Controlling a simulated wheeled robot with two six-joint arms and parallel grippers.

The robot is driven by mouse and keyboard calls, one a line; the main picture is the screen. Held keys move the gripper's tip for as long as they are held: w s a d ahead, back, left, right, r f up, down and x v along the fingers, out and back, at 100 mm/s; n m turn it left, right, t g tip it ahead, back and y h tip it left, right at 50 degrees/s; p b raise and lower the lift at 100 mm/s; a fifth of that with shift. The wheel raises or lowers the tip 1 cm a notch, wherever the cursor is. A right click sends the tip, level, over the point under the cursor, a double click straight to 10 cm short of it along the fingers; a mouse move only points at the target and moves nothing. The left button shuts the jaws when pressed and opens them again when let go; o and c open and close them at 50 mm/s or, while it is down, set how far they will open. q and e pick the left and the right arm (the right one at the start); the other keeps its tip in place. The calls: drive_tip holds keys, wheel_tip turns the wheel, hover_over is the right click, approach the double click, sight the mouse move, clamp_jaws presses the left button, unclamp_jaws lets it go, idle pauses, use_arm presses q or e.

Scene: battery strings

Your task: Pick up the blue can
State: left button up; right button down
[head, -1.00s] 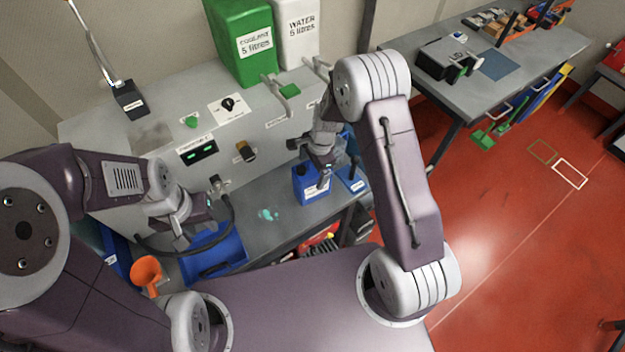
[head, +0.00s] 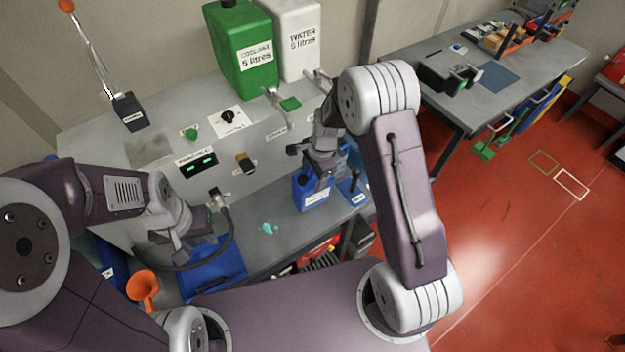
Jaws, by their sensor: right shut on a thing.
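The blue can (head: 309,196) with a white label is at the right end of the grey bench's lower shelf, upright. My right gripper (head: 318,180) is above it, pointing down, shut on the can's top. The fingers hide part of the can's top. I cannot tell whether its base touches the shelf. My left gripper (head: 185,240) is at the left, over a blue container and beside a black hose, away from the can. Its fingers are too small and partly hidden to tell open from shut.
A green coolant container (head: 243,55) and a white water container (head: 297,40) stand on the bench top. An orange funnel (head: 143,287) is at lower left. A teal spill (head: 269,228) lies left of the can. A blue tray (head: 353,192) is right of it. Red floor is open at right.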

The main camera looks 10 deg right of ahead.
drive_tip(key=shift+r, duration=0.85)
drive_tip(key=shift+s+d+r+b, duration=0.15)
drive_tip(key=shift+r+b, duration=0.1)
drive_tip(key=shift+b, duration=0.05)
drive_tip(key=shift+s+d+r, duration=0.35)
drive_tip(key=shift+s+d, duration=0.05)
drive_tip(key=shift+s, duration=0.1)
drive_tip(key=s+d+r+b, duration=0.3)
drive_tip(key=s+d+r, duration=0.3)
drive_tip(key=s, duration=0.2)
